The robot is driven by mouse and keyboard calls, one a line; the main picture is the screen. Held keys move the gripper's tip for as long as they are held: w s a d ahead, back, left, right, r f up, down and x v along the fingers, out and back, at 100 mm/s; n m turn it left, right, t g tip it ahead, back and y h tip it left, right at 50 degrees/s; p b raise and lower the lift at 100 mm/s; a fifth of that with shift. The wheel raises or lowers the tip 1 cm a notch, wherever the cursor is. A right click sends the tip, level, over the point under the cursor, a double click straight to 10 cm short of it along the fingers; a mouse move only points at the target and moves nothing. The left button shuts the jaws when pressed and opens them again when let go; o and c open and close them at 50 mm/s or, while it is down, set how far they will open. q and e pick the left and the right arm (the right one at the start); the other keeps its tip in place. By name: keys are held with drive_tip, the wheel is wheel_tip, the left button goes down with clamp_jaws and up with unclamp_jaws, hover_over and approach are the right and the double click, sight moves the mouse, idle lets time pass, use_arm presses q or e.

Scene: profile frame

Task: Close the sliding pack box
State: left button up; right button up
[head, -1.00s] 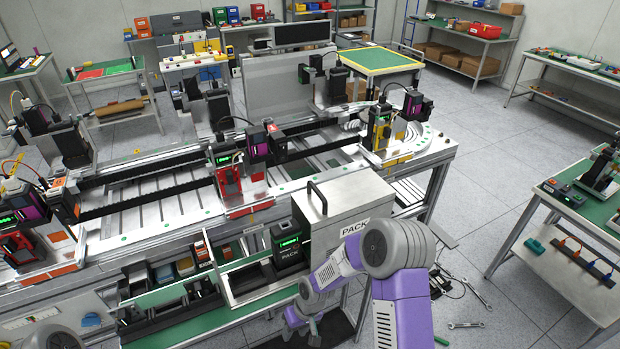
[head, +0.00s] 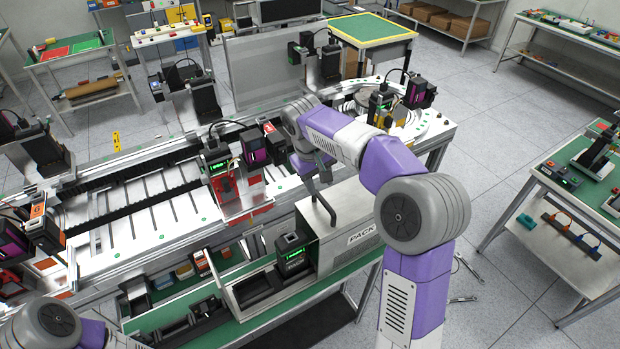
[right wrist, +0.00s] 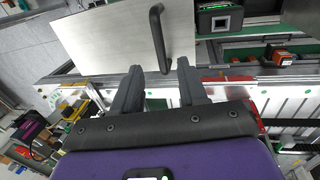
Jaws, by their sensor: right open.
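The pack box (head: 347,240) is a silver box with a PACK label on its front. Its metal cover (head: 350,203) sits over the right part, and the left part is an open frame (head: 236,294) with a dark inside. A black bar handle (head: 318,203) stands on the cover near its left edge. My right gripper (head: 322,178) is above the handle, pointing down. In the right wrist view my right gripper (right wrist: 160,68) is open and empty, with the handle (right wrist: 157,35) just beyond and between its fingertips; contact cannot be told. My left gripper is out of view.
A black device (head: 293,255) with a green display stands by the box's open part. Rail machinery with a red-based station (head: 228,190) lies behind the box. Trays of small parts (head: 190,270) are to the left. A green strip of bench (head: 350,268) runs in front.

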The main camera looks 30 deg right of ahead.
sight(324, 201)
drive_tip(key=f, duration=0.3)
drive_tip(key=d+f, duration=0.1)
drive_tip(key=f, duration=0.3)
drive_tip(key=shift+s+d, duration=0.1)
drive_tip(key=shift+d, duration=0.1)
clamp_jaws()
